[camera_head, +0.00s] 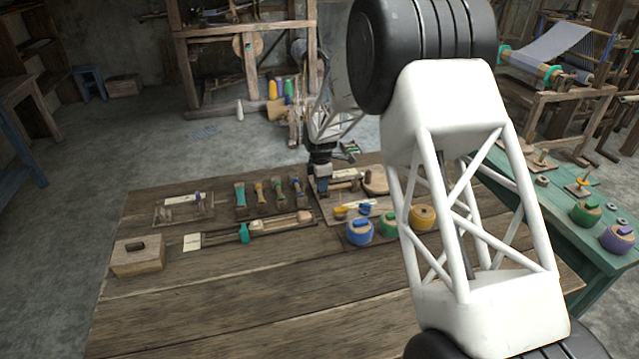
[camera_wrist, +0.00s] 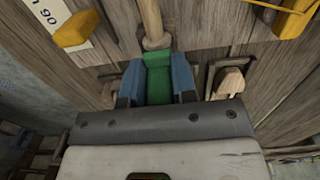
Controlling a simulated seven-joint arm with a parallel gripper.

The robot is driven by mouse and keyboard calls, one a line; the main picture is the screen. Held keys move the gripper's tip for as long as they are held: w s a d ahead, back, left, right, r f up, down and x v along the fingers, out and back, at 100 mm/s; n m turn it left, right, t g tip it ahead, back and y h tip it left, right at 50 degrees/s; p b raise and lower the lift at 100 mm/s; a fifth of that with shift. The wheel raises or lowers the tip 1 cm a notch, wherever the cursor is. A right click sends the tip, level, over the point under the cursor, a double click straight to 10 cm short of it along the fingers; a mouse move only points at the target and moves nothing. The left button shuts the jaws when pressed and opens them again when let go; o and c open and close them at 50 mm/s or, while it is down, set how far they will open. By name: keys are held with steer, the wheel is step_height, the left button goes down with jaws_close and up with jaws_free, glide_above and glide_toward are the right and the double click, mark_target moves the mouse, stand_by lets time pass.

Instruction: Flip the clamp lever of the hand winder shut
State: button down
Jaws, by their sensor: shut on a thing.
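In the wrist view, my gripper (camera_wrist: 158,88) is shut on a green block (camera_wrist: 158,75), with one blue finger on each side of it. The green block sits at the near end of a wooden rod (camera_wrist: 152,20) with a rounded collar. It looks like the grip of the clamp lever, but the rest of the hand winder is not clear. In the head view, my gripper (camera_head: 321,178) is small and low over the back of the wooden table, beside wooden fittings (camera_head: 347,175). The green block cannot be made out there.
Yellow pieces (camera_wrist: 75,28) flank the rod in the wrist view. The front of the table is clear. A green table (camera_head: 545,225) stands at right.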

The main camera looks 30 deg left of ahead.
stand_by(0.3)
steer(key=c, duration=0.9)
jaws_free()
steer(key=shift+r, duration=0.15)
steer(key=shift+r, duration=3.75)
